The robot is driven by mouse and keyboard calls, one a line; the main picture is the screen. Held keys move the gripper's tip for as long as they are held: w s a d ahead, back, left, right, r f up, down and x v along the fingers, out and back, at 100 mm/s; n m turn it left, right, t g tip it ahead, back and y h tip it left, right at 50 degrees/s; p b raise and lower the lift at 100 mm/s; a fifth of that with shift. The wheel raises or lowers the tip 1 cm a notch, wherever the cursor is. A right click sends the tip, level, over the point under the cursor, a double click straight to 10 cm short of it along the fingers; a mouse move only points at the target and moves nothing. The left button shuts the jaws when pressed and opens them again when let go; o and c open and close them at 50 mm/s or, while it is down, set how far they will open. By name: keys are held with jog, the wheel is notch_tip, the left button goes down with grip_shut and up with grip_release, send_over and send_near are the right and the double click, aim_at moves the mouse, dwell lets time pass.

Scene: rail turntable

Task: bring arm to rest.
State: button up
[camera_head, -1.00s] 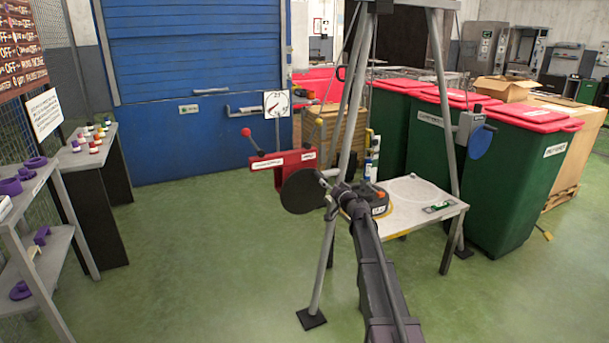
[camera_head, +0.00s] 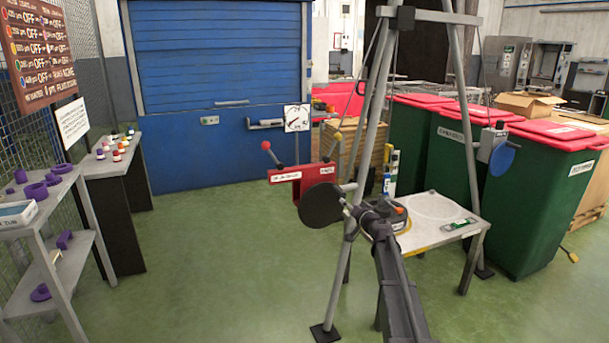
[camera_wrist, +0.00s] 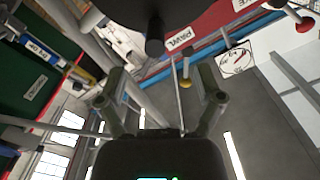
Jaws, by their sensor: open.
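My arm reaches up from the bottom of the head view, and my gripper (camera_head: 356,208) is at its far end, small and partly hidden. In the wrist view my gripper (camera_wrist: 162,84) shows two fingers spread apart, with nothing held between them. A dark round disc (camera_head: 321,206) appears just left of the gripper in the head view. A dark round part (camera_wrist: 152,18) with a short stub fills the top middle of the wrist view, beyond the fingertips. A red bracket (camera_head: 318,176) with white labels is behind the disc; a red panel marked PAWL (camera_wrist: 190,36) shows in the wrist view.
A grey metal frame (camera_head: 460,60) stands around the arm's end, with a white table (camera_head: 435,232) beside it. Green bins with red lids (camera_head: 545,190) stand at right. Shelves (camera_head: 60,190) with purple parts are at left. The green floor (camera_head: 200,260) between is clear.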

jog(key=s+a+f+n+g, duration=0.2)
jog(key=s+a+f+g, duration=0.15)
jog(key=s, duration=0.35)
jog(key=s+a+f+n+g+y, duration=0.1)
jog(key=s+a+f+g, duration=0.25)
jog(key=s, duration=0.35)
jog(key=s+a+f+n+g, duration=0.25)
jog(key=s+a+f, duration=0.25)
jog(key=s, duration=0.3)
jog(key=s+d+f+m+g+h, duration=0.1)
jog(key=s+d+f+g+h, duration=0.1)
jog(key=s, duration=0.5)
jog(key=s+d+f+m+g+h, duration=0.1)
jog(key=s+d+f+g+h, duration=0.15)
jog(key=s, duration=0.45)
jog(key=s+d+f+m+g+h, duration=0.1)
jog(key=s+f+g+h, duration=0.15)
jog(key=s, duration=0.45)
notch_tip(320, 180, up, 29)
jog(key=p, duration=2.8)
jog(key=shift+s+d, duration=0.15)
jog(key=shift+d, duration=0.1)
